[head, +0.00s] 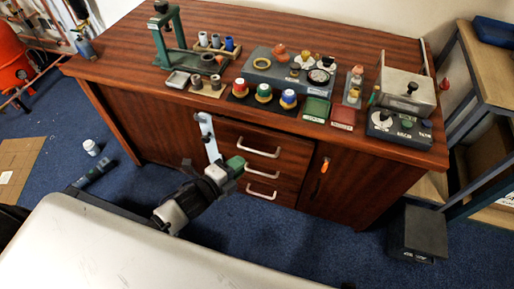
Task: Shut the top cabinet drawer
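The brown wooden cabinet (345,165) stands under the worktop, with a stack of drawers in its middle. The top drawer (285,143) has a pale bar handle (259,152). Its front looks close to flush with the cabinet; a small gap cannot be ruled out. My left gripper (238,166) is in front of the drawers, just left of the handles, and it and its wrist hide part of the left side of the drawer fronts. Its fingers are too small and dark to tell open from shut. I cannot tell whether it touches a drawer. My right gripper is not in view.
Two lower handles (262,173) sit below the top one. An orange-tagged key (325,165) hangs at the right door. The worktop (130,50) carries a green press, spools and boxes. A shelf rack (485,75) and dark box (418,232) stand right. Blue carpet lies in front.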

